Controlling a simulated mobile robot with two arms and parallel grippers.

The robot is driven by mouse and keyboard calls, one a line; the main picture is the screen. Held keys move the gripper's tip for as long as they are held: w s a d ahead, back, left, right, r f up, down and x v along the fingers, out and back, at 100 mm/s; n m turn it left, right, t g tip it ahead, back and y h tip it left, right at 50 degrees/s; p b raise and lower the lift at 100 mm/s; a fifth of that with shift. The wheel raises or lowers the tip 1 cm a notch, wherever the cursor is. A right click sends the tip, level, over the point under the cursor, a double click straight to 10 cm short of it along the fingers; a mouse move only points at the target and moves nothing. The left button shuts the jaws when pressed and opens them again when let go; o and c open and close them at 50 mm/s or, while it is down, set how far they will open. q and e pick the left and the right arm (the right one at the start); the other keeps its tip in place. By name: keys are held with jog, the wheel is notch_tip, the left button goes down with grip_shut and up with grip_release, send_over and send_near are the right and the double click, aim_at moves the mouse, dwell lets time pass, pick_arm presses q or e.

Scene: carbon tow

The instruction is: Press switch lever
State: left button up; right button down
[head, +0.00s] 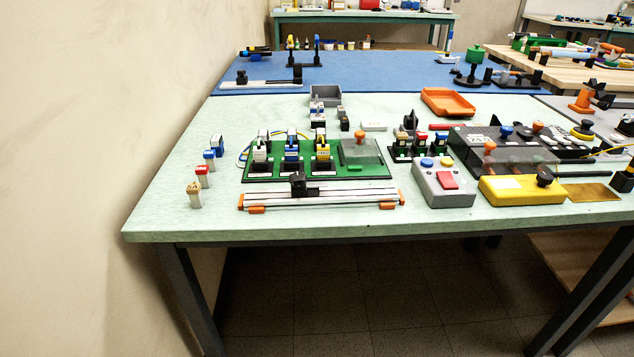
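Several switch-like devices stand on the pale green table (160,215). A grey box (440,195) carries a red rocker (447,180) plus a blue and a yellow button. A yellow box (515,190) to its right has a black knob (545,176) on top. A dark panel with a clear cover (465,158) and orange knobs lies behind them. A small black lever-like part (410,119) stands upright farther back. I cannot tell which of these is the switch lever. Neither of my grippers shows in the head view.
A green board (255,172) with several upright modules sits mid-table, behind a slide rail (320,197). Small coloured blocks (202,176) stand at the left. An orange tray (447,102) and a grey bin (325,94) are at the back. The front left surface is clear.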

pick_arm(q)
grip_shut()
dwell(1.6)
